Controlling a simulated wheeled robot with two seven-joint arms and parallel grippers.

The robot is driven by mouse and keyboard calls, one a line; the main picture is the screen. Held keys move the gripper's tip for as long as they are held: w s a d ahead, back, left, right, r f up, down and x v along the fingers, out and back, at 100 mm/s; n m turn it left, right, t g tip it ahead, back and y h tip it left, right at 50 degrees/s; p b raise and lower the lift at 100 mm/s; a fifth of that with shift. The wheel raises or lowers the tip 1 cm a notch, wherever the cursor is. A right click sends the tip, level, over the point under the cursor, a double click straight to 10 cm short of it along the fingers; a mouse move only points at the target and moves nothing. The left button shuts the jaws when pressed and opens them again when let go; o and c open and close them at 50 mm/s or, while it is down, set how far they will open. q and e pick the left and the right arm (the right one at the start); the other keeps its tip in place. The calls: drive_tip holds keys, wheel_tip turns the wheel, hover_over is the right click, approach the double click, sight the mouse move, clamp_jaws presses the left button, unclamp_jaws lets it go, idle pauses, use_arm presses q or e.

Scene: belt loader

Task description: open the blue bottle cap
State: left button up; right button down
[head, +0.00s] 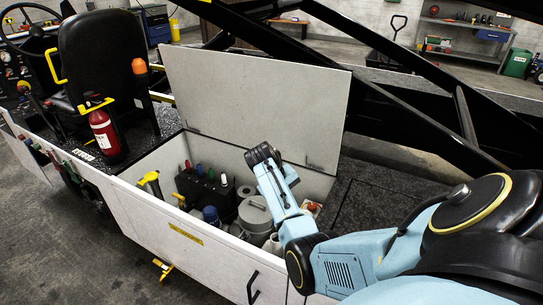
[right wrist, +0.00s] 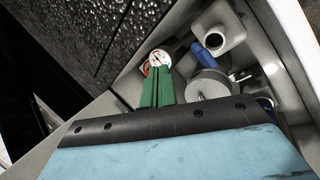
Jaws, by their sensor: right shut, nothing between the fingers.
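My left gripper is not in view.
The compartment's raised lid (head: 265,100) stands behind it. A black block with coloured knobs (head: 208,190) and a yellow-handled part (head: 150,185) crowd its left side. A red extinguisher (head: 104,132) stands by the seat. Black diagonal beams rise behind my right arm.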

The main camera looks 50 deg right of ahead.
drive_tip(key=s+a+f+n+t+h+b, duration=0.1)
drive_tip(key=a+f+n+t+h+b, duration=0.15)
drive_tip(key=a+n, duration=0.85)
drive_tip(key=s+a+f+n+t+h+b, duration=0.1)
drive_tip(key=s+a+n+t+h+b, duration=0.2)
drive_tip(key=a+n, duration=0.8)
drive_tip(key=w+d+f+n, duration=0.1)
drive_tip(key=w+d+f, duration=0.1)
drive_tip(key=d, duration=0.5)
drive_tip(key=w+d+f+n+h, duration=0.1)
drive_tip(key=w+d+f, duration=0.1)
drive_tip(key=d, duration=0.5)
drive_tip(key=shift+w+d+n, duration=0.35)
drive_tip(key=shift+d+n, duration=0.05)
